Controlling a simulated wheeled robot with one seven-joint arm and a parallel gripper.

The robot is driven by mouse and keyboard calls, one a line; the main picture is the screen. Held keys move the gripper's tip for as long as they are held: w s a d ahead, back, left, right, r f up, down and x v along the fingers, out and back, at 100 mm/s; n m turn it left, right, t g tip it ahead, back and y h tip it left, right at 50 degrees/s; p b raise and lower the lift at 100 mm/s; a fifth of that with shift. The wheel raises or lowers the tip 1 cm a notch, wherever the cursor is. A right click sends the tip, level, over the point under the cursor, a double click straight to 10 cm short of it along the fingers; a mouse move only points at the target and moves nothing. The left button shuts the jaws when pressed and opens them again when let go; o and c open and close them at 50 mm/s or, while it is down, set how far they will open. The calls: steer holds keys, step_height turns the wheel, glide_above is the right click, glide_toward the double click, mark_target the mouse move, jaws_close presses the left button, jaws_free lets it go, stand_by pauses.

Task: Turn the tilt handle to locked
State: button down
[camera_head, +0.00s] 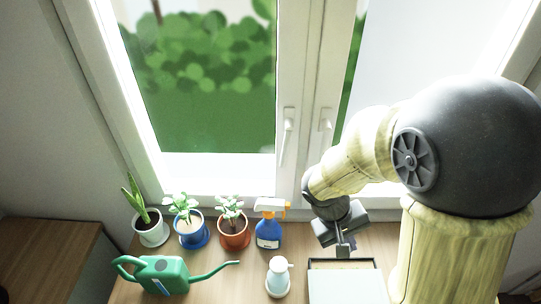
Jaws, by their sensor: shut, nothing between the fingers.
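Two white window handles show at the middle of the window. The left handle (288,132) is on the left sash and points down, leaning slightly left. The right handle (325,124) is on the right sash and also hangs down; its lower part is close to my arm in the picture. I cannot tell which one is the tilt handle. My gripper (343,250) is shut and empty, pointing down over the sill, well below both handles and apart from them.
On the wooden sill stand potted plants (233,238), a blue spray bottle (268,231), a green watering can (163,275) and a white pump bottle (278,280). A light box or tray (345,288) lies below my gripper. A brown cabinet (45,260) is at left.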

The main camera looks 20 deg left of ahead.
mark_target(286, 139)
steer(key=a+r+n+t+p, duration=0.1)
steer(key=a+r+n+t, duration=0.1)
steer(key=a+t, duration=0.3)
steer(key=a+r+n+t+p, duration=0.1)
steer(key=a+r+n+t, duration=0.2)
steer(key=a, duration=1.1)
steer(key=a+r+n+t+h+p, duration=0.1)
steer(key=a+r+n+t+p, duration=0.1)
steer(key=a+r+t, duration=0.4)
steer(key=a+t, duration=0.2)
steer(key=a, duration=0.1)
steer(key=shift+a+r+n, duration=0.2)
steer(key=shift+r+n, duration=0.05)
steer(key=shift+n, duration=0.05)
steer(key=s+d+p+x, duration=0.1)
steer(key=d+p+x, duration=0.1)
steer(key=p+x, duration=0.6)
steer(key=x, duration=0.5)
steer(key=shift+d+f, duration=0.25)
steer(key=shift+d, duration=0.05)
steer(key=shift+s, duration=0.1)
